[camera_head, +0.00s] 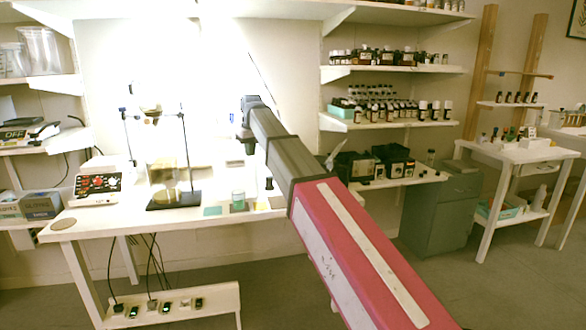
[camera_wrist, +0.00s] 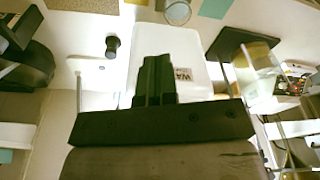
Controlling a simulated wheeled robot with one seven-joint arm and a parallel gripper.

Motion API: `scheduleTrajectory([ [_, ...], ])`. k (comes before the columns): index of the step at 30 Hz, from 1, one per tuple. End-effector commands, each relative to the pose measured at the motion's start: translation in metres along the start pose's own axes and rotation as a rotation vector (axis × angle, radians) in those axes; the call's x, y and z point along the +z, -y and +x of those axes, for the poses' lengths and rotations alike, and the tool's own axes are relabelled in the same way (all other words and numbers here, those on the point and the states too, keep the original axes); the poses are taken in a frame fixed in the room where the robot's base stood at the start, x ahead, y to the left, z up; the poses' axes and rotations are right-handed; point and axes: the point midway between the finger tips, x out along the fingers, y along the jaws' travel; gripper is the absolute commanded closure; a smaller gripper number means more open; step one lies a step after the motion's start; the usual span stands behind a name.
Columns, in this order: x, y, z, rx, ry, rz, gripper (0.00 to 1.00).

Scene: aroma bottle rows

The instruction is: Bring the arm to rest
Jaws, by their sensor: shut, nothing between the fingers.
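My arm reaches up from the lower right in the head view, over the front of the white table (camera_head: 110,212). My gripper (camera_wrist: 155,60) shows in the wrist view with its dark fingers together and nothing between them. In the head view the fingers cannot be made out clearly at the far end of the arm. In the wrist view a white box-like device with printed lettering (camera_wrist: 195,50) lies behind the fingers; I cannot tell whether they touch it.
A white instrument with red dials (camera_head: 97,185) and a dark-based stand (camera_head: 174,200) are on the table. A small glass container (camera_head: 238,199) stands near the arm. Shelves of bottles (camera_head: 390,112) hang at the right. A grey cabinet (camera_head: 440,215) stands below.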

Motion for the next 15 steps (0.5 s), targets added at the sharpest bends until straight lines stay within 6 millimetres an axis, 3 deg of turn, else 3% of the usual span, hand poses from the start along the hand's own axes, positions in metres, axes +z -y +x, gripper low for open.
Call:
scheduleTrajectory([
  [1,0.020,-0.012,0.022,0.003,0.009,0.025,1.00],
  [6,0.075,-0.053,0.093,0.013,0.031,0.111,1.00],
  [15,0.185,-0.108,0.199,0.028,0.067,0.262,1.00],
])
